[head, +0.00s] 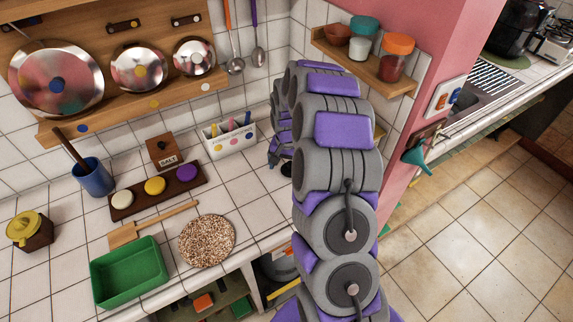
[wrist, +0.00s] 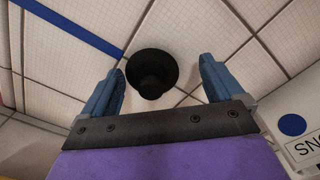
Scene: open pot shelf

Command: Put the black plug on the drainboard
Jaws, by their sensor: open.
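The black plug (wrist: 152,70) is a round dark piece with a narrower knob, on the white tiled surface in the wrist view. My gripper (wrist: 163,70) is open, with one blue finger on each side of the plug and visible gaps between. Whether the fingers are level with the plug is hard to judge. The drainboard (head: 492,78) is a ribbed light panel on the far counter at the upper right, beyond the pink wall.
A white utensil box (head: 229,139) and a dark tray with coloured discs (head: 158,190) stand left of my arm. A green tray (head: 127,272) and a speckled round mat (head: 207,241) lie nearer. A wooden shelf with jars (head: 365,65) and the pink wall (head: 440,40) flank the arm.

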